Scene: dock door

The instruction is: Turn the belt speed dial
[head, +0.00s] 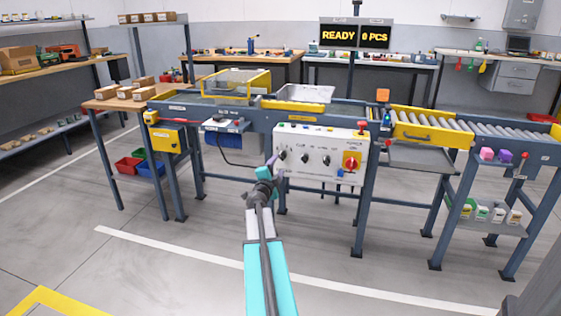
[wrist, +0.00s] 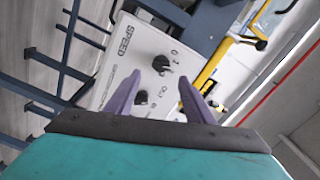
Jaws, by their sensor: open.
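The white control panel (head: 315,172) hangs on the front of the conveyor and carries several knobs. Its leftmost black knob (head: 282,155) looks like the belt speed dial. In the wrist view, a panel face marked SPEED shows a black dial (wrist: 161,64), with a second black knob (wrist: 141,98) below it. My gripper (head: 277,166) is at the panel's left end in the head view. In the wrist view its purple fingers (wrist: 158,80) are apart and empty, pointing at the panel. The dial appears just beyond the fingertips, and I see no contact.
A red-and-yellow switch (head: 351,163) sits at the panel's right. A small control box (head: 222,125) with a hanging cable is to the left. The conveyor frame has a yellow guard (head: 430,132). The floor (head: 190,270) in front is clear. A sign reads READY 0 PCS.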

